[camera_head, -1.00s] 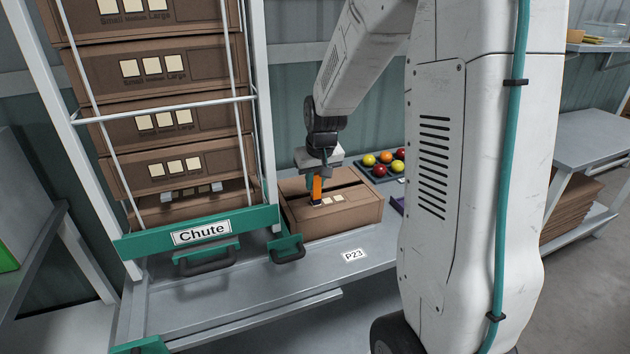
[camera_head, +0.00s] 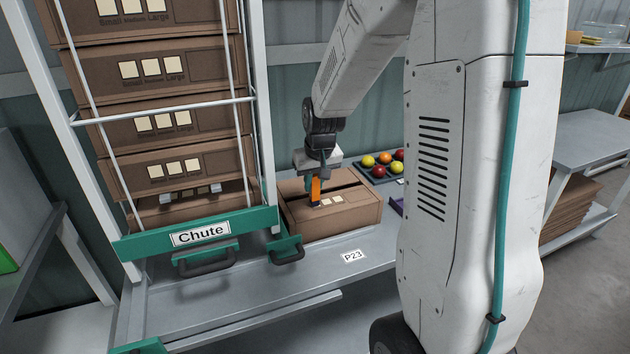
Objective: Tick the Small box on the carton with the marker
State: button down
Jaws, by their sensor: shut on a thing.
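My gripper (camera_head: 315,180) is above the carton's left part, shut on an orange marker (camera_head: 315,190). The marker points down, with its dark lower end at or close to the leftmost box area. I cannot tell whether the tip touches. The leftmost box is largely hidden behind the marker, and any mark on it is too small to see.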

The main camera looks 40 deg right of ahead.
jog(key=shift+a, duration=0.15)
jog(key=shift+w+d, duration=0.15)
jog(key=shift+d, duration=0.3)
jog(key=shift+r, duration=3)
jog(key=shift+a+f, duration=0.1)
